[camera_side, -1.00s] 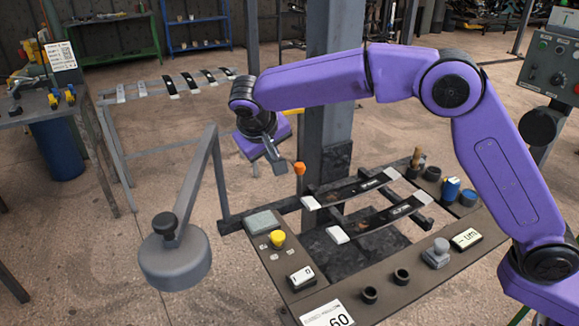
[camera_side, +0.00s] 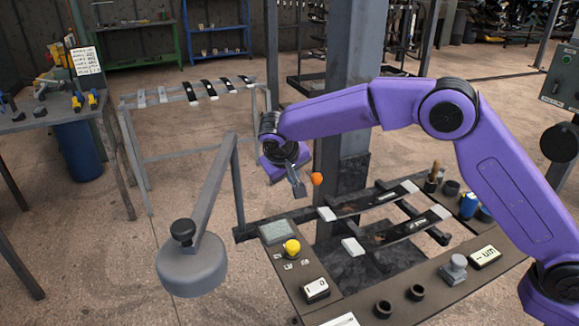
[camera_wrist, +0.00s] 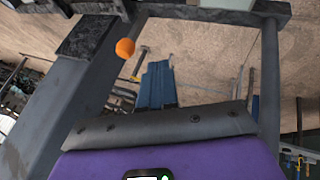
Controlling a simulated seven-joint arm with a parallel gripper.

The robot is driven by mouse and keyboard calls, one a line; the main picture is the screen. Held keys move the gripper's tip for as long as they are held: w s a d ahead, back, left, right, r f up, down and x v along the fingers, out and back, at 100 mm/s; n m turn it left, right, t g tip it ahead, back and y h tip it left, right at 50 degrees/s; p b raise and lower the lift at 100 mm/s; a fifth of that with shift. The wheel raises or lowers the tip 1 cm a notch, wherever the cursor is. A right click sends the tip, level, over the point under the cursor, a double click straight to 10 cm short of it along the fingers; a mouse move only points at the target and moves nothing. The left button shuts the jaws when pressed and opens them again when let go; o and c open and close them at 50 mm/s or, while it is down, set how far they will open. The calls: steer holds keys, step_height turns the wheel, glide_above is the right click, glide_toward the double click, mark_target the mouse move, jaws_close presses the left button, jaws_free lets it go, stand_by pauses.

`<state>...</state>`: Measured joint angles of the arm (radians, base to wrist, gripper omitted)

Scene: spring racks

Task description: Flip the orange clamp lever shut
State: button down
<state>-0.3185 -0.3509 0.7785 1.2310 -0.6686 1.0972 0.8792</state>
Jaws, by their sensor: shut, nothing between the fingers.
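The orange clamp lever shows as a round orange knob (camera_side: 317,179), raised above the far left end of the rack, in front of the grey post. In the wrist view the orange knob (camera_wrist: 125,48) is in the upper left, on a short dark stem. The rest of the lever is hard to make out. My gripper (camera_side: 299,188) has its grey fingers shut and empty, pointing down, just left of the knob and slightly lower in the side view. I cannot tell whether they touch the lever.
Two dark leaf springs with white ends (camera_side: 400,232) lie across the rack. A panel with a yellow button (camera_side: 292,247) is in front. A grey round weight on a bent arm (camera_side: 192,268) stands left. The grey post (camera_side: 348,110) rises close behind the lever.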

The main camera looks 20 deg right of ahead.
mark_target(316, 191)
steer(key=w+d+f, duration=0.2)
steer(key=d+f, duration=0.1)
steer(key=d, duration=0.2)
steer(key=shift+f, duration=0.25)
steer(key=shift+w+d, duration=0.1)
steer(key=shift+d, duration=0.05)
